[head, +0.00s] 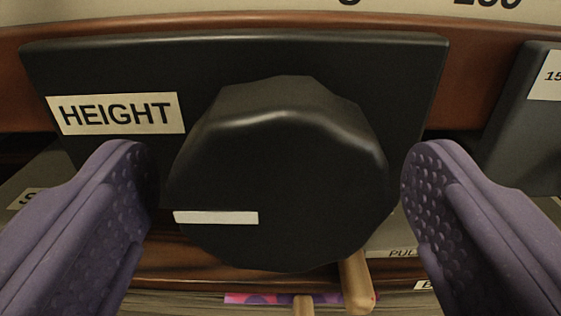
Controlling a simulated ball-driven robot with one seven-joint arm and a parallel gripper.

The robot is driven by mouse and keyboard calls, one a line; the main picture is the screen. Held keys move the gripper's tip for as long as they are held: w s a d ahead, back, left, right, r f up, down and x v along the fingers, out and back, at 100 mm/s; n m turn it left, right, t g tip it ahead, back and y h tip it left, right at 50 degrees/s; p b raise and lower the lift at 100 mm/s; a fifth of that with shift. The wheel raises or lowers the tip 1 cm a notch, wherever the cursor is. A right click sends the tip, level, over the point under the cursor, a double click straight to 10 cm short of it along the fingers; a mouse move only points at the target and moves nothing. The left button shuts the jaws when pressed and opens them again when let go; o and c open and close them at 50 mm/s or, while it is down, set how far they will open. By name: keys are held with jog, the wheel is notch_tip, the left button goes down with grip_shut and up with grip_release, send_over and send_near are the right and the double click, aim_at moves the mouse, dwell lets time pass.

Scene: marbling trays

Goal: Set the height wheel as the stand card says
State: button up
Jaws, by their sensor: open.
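The height wheel (300,160) is a black, many-sided knob on a black panel (400,65) with a white label reading HEIGHT (118,113). A white mark (216,217) on the wheel's face runs from near its middle toward the left, about level. My gripper (280,190) is open, with one purple finger on each side of the wheel. A gap shows on the right between finger and wheel; the left fingertip is close to the wheel's edge, and I cannot tell whether it touches. No stand card can be made out.
A wooden rail (480,100) runs behind the panel. A grey block (530,120) with a partly cut-off label stands at right. Below the wheel are wooden rods (355,285), a patterned pink and purple strip (245,298) and partly hidden labels. Partial print shows on a pale surface at the top.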

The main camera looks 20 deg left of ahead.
jog(key=c, duration=1.1)
jog(key=shift+o, duration=0.2)
